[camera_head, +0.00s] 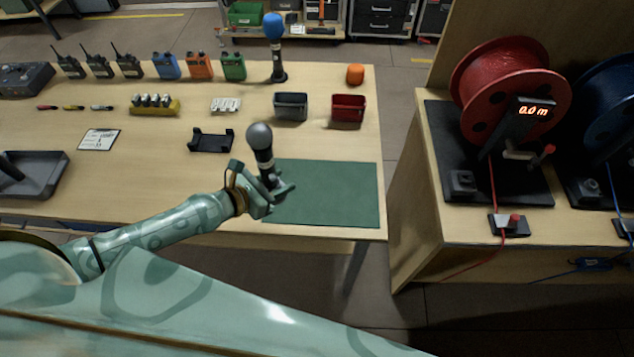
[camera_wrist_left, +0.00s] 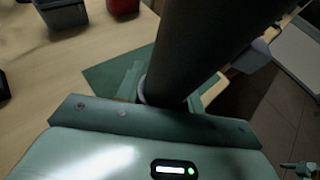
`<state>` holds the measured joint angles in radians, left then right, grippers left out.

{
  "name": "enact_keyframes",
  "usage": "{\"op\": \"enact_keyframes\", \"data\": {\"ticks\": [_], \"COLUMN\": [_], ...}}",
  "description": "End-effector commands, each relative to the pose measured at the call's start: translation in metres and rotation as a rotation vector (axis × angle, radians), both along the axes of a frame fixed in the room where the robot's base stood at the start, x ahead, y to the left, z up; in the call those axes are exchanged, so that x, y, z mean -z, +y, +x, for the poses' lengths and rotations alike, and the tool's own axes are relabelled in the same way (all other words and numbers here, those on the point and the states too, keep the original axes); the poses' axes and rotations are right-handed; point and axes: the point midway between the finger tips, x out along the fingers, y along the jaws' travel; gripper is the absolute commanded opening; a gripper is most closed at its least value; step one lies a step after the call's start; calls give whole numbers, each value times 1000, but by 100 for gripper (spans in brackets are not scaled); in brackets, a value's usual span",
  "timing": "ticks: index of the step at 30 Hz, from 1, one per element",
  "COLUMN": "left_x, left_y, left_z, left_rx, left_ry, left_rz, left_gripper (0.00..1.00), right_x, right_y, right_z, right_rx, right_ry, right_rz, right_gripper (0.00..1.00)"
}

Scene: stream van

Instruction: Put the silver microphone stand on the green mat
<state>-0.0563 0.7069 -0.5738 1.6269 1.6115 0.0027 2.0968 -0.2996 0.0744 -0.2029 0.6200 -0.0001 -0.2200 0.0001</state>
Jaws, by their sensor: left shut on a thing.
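The silver microphone stand (camera_head: 261,142) has a round grey head on a dark upright body. My left gripper (camera_head: 268,190) is shut around the body, with the head sticking up above it. The stand and gripper are over the left part of the green mat (camera_head: 340,195), at the table's front right. The stand's foot is hidden, so I cannot tell whether it touches the mat. In the left wrist view, the dark body (camera_wrist_left: 195,45) rises between the fingers, with the green mat (camera_wrist_left: 105,75) behind it.
A second stand with a blue head (camera_head: 276,45) is at the back of the table. A grey bin (camera_head: 291,106) and a red bin (camera_head: 348,108) stand behind the mat. A black cradle (camera_head: 211,141) lies left of it. The mat's right part is clear.

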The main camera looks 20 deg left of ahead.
Motion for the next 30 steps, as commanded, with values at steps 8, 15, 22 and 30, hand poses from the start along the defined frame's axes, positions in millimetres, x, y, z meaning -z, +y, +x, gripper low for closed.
{"op": "enact_keyframes", "data": {"ticks": [8,15,22,30], "left_x": [45,75,89,116], "left_y": [-20,-28,-32,-31], "left_z": [62,87,100,98], "left_rx": [0,0,1,0], "left_ry": [0,1,1,1], "left_rz": [-2,-2,-4,-2], "left_gripper": [12,12,12,12], "right_x": [38,67,82,106], "right_y": [1,-5,-5,-6], "right_z": [-6,-11,-14,-19], "right_rx": [0,1,2,2], "right_ry": [14,26,34,46], "right_rz": [1,-5,-7,-8], "right_gripper": [65,65,65,65]}}
